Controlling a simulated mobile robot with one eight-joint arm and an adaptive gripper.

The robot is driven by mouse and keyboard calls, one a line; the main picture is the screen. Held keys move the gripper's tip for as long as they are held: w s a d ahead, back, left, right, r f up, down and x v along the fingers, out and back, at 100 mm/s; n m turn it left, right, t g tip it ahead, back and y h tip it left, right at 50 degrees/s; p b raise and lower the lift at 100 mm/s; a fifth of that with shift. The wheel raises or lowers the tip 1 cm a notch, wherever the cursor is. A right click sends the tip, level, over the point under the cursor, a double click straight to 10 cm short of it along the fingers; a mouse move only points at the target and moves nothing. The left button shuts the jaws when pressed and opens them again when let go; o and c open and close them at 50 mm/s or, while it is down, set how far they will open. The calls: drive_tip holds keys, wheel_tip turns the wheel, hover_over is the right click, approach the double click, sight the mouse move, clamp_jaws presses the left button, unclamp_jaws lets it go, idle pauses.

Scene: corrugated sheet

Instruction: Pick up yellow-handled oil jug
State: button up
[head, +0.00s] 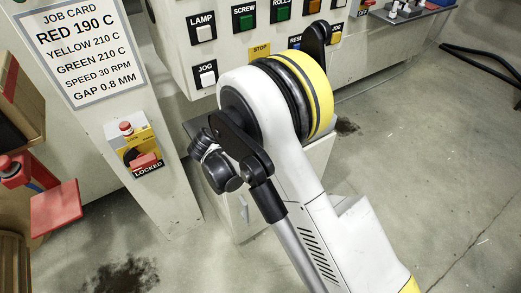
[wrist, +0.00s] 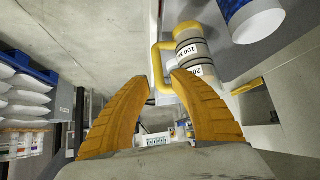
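In the wrist view the oil jug (wrist: 194,50) is a tan cylinder with black graduation marks and a yellow band at one end. Its yellow handle (wrist: 157,66) is a loop on the jug's left side. My gripper (wrist: 160,80) has two orange fingers spread apart. The handle shows between the fingertips, and the right fingertip overlaps the jug's lower left edge. I cannot tell whether either finger touches it. The jug is not seen in the head view, where my arm covers the middle and the gripper cannot be made out.
A white and blue cylinder (wrist: 258,20) is right of the jug. White sacks (wrist: 25,100) are stacked at the left of the wrist view. In the head view, a machine panel with buttons (head: 205,33) stands behind my arm, and a red lockout switch (head: 140,158) is left of it.

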drive_tip(key=b+x, duration=0.3)
drive_tip(key=x, duration=0.4)
drive_tip(key=shift+d+r, duration=0.1)
drive_tip(key=shift+d, duration=0.1)
drive_tip(key=shift+s+r, duration=0.1)
clamp_jaws()
